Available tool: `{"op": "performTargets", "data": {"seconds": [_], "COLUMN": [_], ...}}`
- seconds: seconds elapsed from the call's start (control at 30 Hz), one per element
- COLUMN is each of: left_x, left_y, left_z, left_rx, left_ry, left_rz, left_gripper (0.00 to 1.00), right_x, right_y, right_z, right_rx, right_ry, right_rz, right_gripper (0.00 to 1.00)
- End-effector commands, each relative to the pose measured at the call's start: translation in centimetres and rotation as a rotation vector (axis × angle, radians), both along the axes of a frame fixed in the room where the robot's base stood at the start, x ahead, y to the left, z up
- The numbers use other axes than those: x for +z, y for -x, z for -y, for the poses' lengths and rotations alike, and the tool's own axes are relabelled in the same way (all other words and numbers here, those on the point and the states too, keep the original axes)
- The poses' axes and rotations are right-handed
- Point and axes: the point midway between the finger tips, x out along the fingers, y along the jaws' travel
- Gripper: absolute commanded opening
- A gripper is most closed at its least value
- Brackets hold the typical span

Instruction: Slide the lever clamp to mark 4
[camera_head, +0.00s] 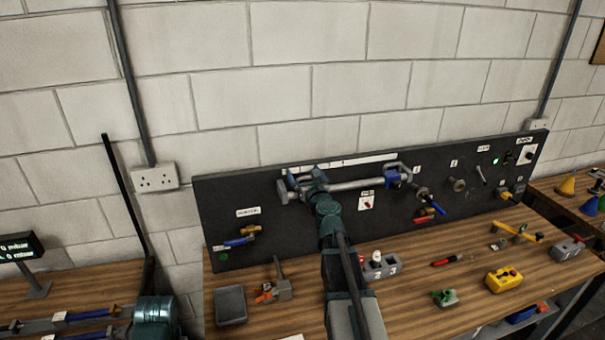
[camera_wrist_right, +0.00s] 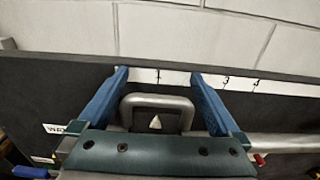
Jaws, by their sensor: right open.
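A grey rail (camera_head: 350,186) runs along the upper part of the dark upright panel, below a white scale strip (camera_head: 345,162). My right gripper (camera_head: 302,177) is at the rail's left part, with its blue fingers open. In the right wrist view the open gripper (camera_wrist_right: 160,88) has one finger on each side of a grey loop-shaped handle (camera_wrist_right: 157,101), apparently the lever clamp, with a white triangular pointer inside it. Gaps show beside the handle. My left gripper is not in view.
A blue and grey fitting with a loop (camera_head: 395,177) is at the rail's right part. Valves and levers fill the panel's right side.

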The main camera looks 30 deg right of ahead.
Motion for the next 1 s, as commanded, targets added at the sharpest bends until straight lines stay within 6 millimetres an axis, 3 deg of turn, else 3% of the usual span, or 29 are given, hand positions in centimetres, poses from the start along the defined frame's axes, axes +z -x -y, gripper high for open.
{"op": "performTargets", "data": {"seconds": [0.07,0.6,0.83,1.0], "left_x": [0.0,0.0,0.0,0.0], "left_y": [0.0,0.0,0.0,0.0], "left_z": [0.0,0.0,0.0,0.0], "left_rx": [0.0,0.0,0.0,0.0], "left_ry": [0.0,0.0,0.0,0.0], "left_rz": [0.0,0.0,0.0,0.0], "left_gripper": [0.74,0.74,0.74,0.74], "right_x": [0.0,0.0,0.0,0.0], "right_y": [0.0,0.0,0.2,1.2], "right_z": [0.0,0.0,1.1,5.7], "right_rx": [0.0,-0.001,-0.005,-0.01], "right_ry": [0.0,0.0,0.001,0.001], "right_rz": [0.0,0.0,0.0,0.0], "right_gripper": [1.0,0.03,0.0,0.0]}}
